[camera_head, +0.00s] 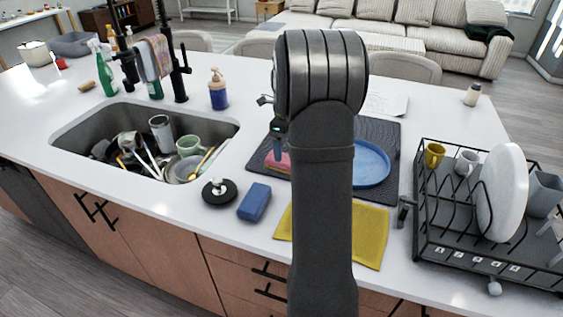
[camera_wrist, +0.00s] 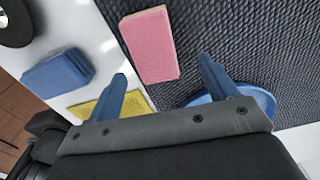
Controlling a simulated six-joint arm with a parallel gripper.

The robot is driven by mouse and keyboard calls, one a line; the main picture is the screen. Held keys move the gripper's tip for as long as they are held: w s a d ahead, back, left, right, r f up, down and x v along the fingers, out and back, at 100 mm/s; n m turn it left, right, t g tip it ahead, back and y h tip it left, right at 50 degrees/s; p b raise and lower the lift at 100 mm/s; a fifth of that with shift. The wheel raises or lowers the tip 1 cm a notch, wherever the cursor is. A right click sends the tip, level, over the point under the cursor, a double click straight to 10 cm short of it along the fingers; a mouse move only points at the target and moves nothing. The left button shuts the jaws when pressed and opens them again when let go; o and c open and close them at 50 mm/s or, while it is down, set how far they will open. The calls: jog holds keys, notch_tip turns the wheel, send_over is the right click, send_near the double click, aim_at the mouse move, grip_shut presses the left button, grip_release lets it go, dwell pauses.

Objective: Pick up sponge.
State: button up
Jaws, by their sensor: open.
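A pink sponge-like block (camera_wrist: 150,45) lies flat on the dark ribbed drying mat (camera_wrist: 225,30). In the head view the pink block (camera_head: 284,163) shows only in part beside my arm. A blue sponge-like block (camera_head: 254,202) lies on the white counter left of the mat; it also shows in the wrist view (camera_wrist: 57,74). My gripper (camera_wrist: 162,72) is open and empty, its blue fingers spread over the mat, with the pink block just beyond the gap between the fingertips. In the head view my arm hides most of the gripper.
A blue plate (camera_head: 371,164) lies on the mat. A yellow cloth (camera_head: 371,240) lies in front. A black round stopper (camera_head: 219,191) is near the filled sink (camera_head: 75,137). A dish rack (camera_head: 435,245) with dishes stands at right. A soap bottle (camera_head: 218,95) stands behind the sink.

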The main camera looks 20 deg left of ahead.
jog(key=f, duration=0.5)
jog(key=shift+s+a, duration=0.1)
jog(key=shift+s, duration=0.25)
jog(key=shift+c, duration=0.2)
jog(key=c, duration=1)
